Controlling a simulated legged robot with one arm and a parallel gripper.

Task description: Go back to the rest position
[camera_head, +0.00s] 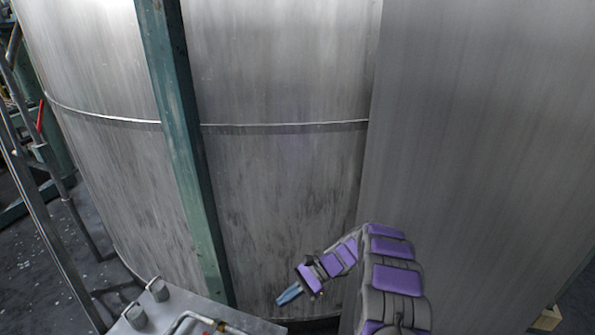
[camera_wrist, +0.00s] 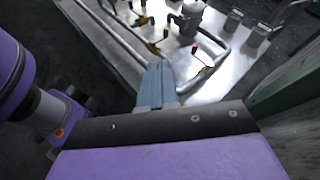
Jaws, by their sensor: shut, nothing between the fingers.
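My gripper (camera_head: 289,294) is at the lower middle of the head view, at the end of my purple and grey arm. Its blue-grey fingers point left and down, toward a metal panel, and hold nothing. In the wrist view the closed fingers (camera_wrist: 157,86) lie together in front of the panel. The metal panel (camera_wrist: 236,82) carries bent tubing (camera_wrist: 208,48) and a valve-like fitting (camera_wrist: 188,18). In the head view only a corner of the panel (camera_head: 190,312) and a piece of tubing show at the bottom edge.
A large metal tank (camera_head: 270,190) fills the middle of the head view. A green post (camera_head: 183,150) stands before it. A flat metal wall (camera_head: 480,130) is at the right, close behind my arm. Metal railing (camera_head: 45,220) stands at the left over dark floor.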

